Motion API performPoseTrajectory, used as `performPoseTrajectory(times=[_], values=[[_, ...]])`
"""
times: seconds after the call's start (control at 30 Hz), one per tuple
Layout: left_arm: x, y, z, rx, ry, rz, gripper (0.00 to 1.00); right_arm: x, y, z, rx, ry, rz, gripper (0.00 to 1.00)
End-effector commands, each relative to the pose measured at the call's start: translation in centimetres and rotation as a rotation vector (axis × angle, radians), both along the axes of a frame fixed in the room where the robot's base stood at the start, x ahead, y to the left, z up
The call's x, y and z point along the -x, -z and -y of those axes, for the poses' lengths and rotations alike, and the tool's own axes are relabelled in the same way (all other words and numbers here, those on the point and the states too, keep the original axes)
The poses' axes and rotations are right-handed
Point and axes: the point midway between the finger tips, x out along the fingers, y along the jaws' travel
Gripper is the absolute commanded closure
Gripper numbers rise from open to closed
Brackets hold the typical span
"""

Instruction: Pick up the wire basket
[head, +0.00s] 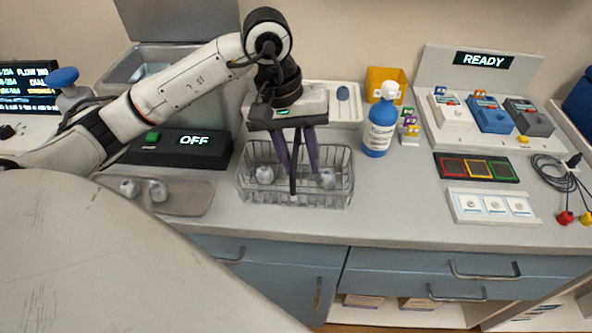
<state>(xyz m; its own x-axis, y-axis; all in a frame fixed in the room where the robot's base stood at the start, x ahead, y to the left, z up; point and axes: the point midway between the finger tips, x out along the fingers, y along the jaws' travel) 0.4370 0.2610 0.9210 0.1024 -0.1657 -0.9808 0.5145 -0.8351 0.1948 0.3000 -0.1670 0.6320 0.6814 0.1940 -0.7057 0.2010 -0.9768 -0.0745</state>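The wire basket (346,186) stands on the grey counter near its front edge, left of the blue bottle. Two round grey-white items (264,174) lie in it, one at each side. My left gripper (303,175) points down over the middle of the basket, its two purple fingers apart and reaching into the basket's outline. A thin black upright bar (294,165) shows between the fingers; whether it belongs to the basket is unclear, and no firm contact shows. My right gripper is not in view.
A blue bottle (379,130) stands close on the right, a white tray (345,112) behind. A shallow tray (195,198) with two round items and a black box reading OFF (183,150) are at left. Counter between basket and white switch panel (492,206) is clear.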

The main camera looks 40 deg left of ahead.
Motion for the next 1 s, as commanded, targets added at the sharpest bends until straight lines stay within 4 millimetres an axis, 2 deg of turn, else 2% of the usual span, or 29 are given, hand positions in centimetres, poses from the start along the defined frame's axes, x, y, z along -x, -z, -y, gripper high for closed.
performPoseTrajectory(times=[0.07,0.2,0.23,0.67,0.83,1.0], values=[[0.0,0.0,0.0,0.0,0.0,0.0,0.74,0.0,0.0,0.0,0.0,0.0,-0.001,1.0],[0.0,0.0,0.0,0.0,0.0,0.0,0.97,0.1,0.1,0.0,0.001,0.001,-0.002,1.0],[0.0,0.0,0.0,0.0,0.0,0.0,1.0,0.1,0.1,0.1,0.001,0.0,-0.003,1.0],[-0.1,-0.7,0.0,0.002,0.0,0.003,1.0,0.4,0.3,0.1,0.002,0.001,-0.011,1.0],[-0.1,-2.8,0.0,0.001,0.0,0.006,1.0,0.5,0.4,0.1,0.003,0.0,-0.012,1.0],[-0.2,-6.4,0.0,0.001,0.0,0.009,1.0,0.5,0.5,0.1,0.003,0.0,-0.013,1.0]])
